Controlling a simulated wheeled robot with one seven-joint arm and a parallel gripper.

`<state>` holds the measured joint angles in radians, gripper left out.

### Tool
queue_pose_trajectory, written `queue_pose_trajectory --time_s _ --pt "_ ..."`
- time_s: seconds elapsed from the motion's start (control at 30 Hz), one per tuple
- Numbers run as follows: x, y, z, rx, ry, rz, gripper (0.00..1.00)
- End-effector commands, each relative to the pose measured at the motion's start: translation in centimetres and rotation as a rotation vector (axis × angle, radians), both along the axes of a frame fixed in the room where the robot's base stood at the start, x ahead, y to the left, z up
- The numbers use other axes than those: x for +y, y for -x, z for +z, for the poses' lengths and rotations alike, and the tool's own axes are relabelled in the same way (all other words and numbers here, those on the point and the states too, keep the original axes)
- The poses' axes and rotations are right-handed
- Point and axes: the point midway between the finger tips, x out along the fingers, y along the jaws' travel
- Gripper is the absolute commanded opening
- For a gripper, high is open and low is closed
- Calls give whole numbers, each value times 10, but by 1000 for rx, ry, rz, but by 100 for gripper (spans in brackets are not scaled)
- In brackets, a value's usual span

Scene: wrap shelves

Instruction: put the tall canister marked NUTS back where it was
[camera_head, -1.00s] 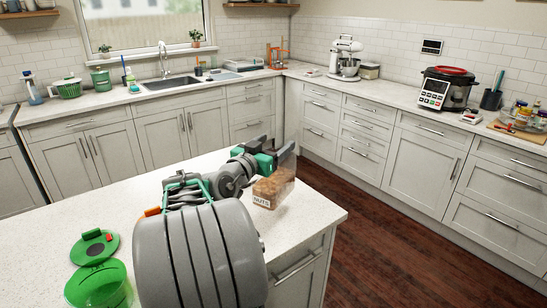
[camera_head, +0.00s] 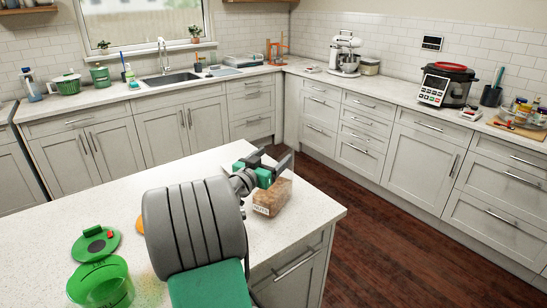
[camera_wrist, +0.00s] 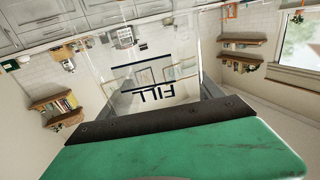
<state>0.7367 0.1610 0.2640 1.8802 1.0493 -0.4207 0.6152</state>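The tall canister marked NUTS (camera_head: 273,197) is clear-walled with brown nuts low inside and a white label near its base. It is over the island counter (camera_head: 322,213), near its right end; I cannot tell whether its base touches the top. My gripper (camera_head: 278,163), green with dark fingers, is at the canister's upper part, and the fingers appear shut on it. In the wrist view the clear wall of the canister (camera_wrist: 155,75) fills the middle, with black lines and the word FILL upside down. The fingertips' contact is not clearly seen.
A green container (camera_head: 102,285), a green lid (camera_head: 96,244) with a red part and an orange disc (camera_head: 140,224) lie on the island's left side. A multicooker (camera_head: 447,85) and a stand mixer (camera_head: 346,55) stand on the wall counter. A floor gap (camera_head: 400,235) separates the counters.

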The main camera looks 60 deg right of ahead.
Motion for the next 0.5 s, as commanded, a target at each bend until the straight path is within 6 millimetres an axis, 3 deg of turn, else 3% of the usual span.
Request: queue_pose_trajectory --time_s 0.2,0.5 --pt "0 0 1 0 0 0 94" --pt "0 0 5 0 0 0 94"
